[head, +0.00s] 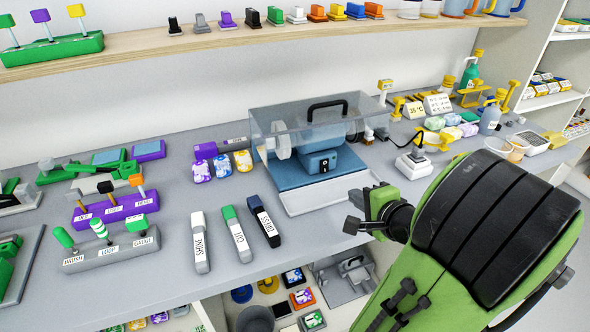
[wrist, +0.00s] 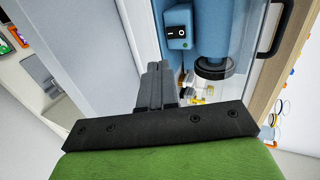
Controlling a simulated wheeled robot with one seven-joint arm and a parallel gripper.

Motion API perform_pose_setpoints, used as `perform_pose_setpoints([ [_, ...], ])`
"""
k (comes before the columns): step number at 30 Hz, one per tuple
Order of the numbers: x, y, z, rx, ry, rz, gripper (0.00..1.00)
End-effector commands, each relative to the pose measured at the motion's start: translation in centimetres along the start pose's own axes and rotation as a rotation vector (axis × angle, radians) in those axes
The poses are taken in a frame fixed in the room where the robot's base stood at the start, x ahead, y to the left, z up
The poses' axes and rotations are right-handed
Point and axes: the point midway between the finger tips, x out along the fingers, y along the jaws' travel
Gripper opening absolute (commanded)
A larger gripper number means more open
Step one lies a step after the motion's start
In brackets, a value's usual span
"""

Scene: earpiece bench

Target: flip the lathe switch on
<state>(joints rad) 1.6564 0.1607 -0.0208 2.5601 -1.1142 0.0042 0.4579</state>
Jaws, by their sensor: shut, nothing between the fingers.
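The lathe (head: 335,136) is a blue machine on a blue base, with a clear cover (head: 275,112) with a black handle over it. The switch (head: 321,164) is on a small blue box at the lathe's front. In the wrist view the switch (wrist: 177,30) is a black rocker with white marks on the blue box, beyond and slightly right of my fingers. I cannot tell its position. My gripper (head: 357,199) is in front of the lathe, right of the switch. Its grey fingers (wrist: 158,85) are shut and empty, apart from the switch.
Labelled blocks marked SHINE (head: 200,240), CUT (head: 236,234) and DRESS (head: 264,221) lie left of the lathe. A white box with a black knob (head: 413,163) stands to its right. A shelf (head: 230,35) runs above. The grey bench in front is partly clear.

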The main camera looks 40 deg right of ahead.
Motion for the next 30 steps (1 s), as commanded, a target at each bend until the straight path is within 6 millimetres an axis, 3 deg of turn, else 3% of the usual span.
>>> perform_pose_setpoints([
  [9, -0.1, -0.1, -0.3, 0.009, 0.008, -0.007, 0.0],
  [13, 1.0, -0.1, -0.2, 0.007, 0.002, -0.006, 0.0],
  [25, 9.6, 0.0, -0.1, 0.005, 0.0, -0.005, 0.0],
  [30, 12.5, -0.9, -0.2, 0.004, 0.003, -0.008, 0.0],
])
